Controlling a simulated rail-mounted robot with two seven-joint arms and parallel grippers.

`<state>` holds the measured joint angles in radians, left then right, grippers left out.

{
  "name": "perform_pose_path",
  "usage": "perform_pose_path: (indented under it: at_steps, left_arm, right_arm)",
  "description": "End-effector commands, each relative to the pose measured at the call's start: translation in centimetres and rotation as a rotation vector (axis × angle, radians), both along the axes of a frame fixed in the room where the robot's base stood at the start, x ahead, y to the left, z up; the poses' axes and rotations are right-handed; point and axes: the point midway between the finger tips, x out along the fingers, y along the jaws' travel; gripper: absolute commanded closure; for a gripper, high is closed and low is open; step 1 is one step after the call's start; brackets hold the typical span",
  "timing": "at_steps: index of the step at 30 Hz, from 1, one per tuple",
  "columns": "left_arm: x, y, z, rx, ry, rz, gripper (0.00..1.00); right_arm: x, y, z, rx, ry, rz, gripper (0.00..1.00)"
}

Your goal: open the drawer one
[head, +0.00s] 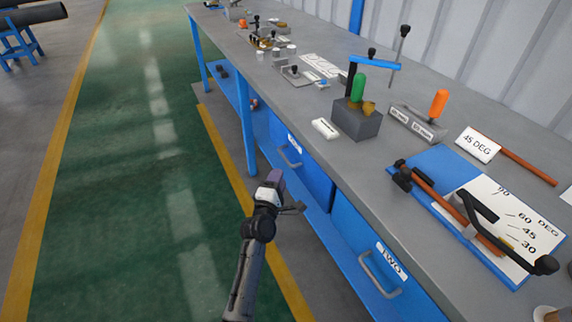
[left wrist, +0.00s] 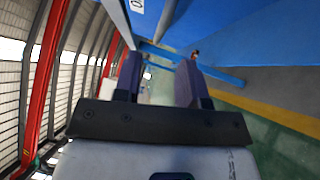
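Drawer one (head: 311,176) is a blue front under the grey workbench, with a small white label (head: 294,143) and a grey bar handle (head: 288,156). It looks shut. My left gripper (head: 276,177) is just in front of and below that handle in the head view, apart from it as far as I can tell. In the left wrist view its two dark fingers (left wrist: 158,72) are spread with nothing between them. A blue front with part of a white label (left wrist: 137,5) and a grey bar (left wrist: 170,18), which looks like the handle, lie ahead of the fingers. My right gripper is not in view.
Drawer two (head: 350,228), with its label and handle (head: 379,276), is nearer along the bench. The bench top (head: 300,105) carries tools, blocks and an angle board (head: 510,225). A blue leg (head: 246,120) stands left of drawer one. The green floor (head: 140,190) is clear.

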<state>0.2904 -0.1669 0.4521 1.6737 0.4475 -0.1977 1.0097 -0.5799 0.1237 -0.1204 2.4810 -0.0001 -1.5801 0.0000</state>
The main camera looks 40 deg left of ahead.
Motion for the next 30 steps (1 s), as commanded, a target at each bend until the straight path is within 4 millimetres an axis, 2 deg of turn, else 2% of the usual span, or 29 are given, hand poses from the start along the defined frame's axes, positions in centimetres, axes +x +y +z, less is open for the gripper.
perform_pose_path:
  at_steps: [1,6,12,18,30]
  left_arm:
    - [1.0,0.4,-0.2,0.001,-0.003,0.000,0.62]
    - [3.8,1.4,0.2,0.001,-0.001,0.000,0.62]
    - [6.1,2.3,0.7,0.002,0.000,0.000,0.62]
    - [7.3,2.7,1.0,0.002,0.001,0.000,0.62]
    - [7.6,2.8,1.1,0.002,0.002,0.000,0.63]
  right_arm:
    - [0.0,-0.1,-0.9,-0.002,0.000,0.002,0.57]
    - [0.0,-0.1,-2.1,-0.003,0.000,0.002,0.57]
    - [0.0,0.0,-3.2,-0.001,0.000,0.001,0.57]
    - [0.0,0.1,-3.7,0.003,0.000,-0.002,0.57]
    - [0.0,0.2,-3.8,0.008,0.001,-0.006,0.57]
